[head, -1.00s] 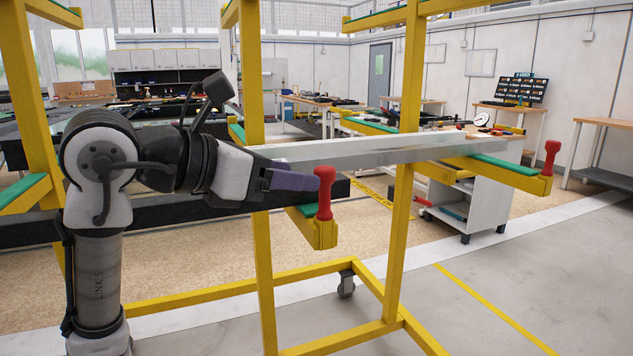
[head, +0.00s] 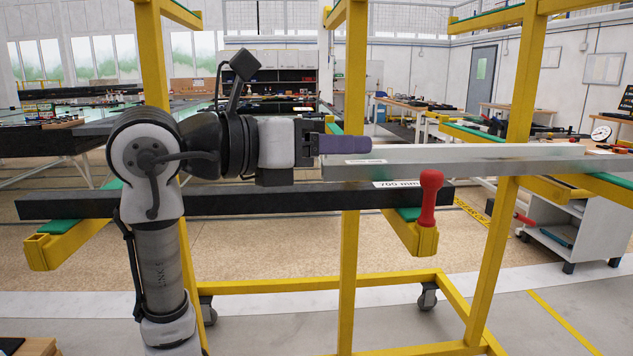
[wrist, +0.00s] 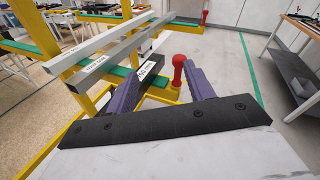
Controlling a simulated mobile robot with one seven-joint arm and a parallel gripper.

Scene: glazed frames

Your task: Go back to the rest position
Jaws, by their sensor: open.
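My gripper (head: 345,145) is level and points right in the head view, near the left ends of the silver bars. Its two purple fingers stand apart in the wrist view (wrist: 163,88), with nothing gripped between them. Just beyond them in the wrist view are a dark bar (wrist: 150,69) and a red-capped post (wrist: 178,72). My gripper is above the dark bar (head: 280,198) in the head view. I cannot tell its exact gap to the silver bars (head: 450,167).
A yellow rack (head: 348,260) carries the bars on green-topped arms. A red post (head: 429,197) stands at one arm's tip. Yellow uprights stand close around my arm. A white cart (head: 570,238) is at right. Bare floor (wrist: 235,75) shows right of the rack in the wrist view.

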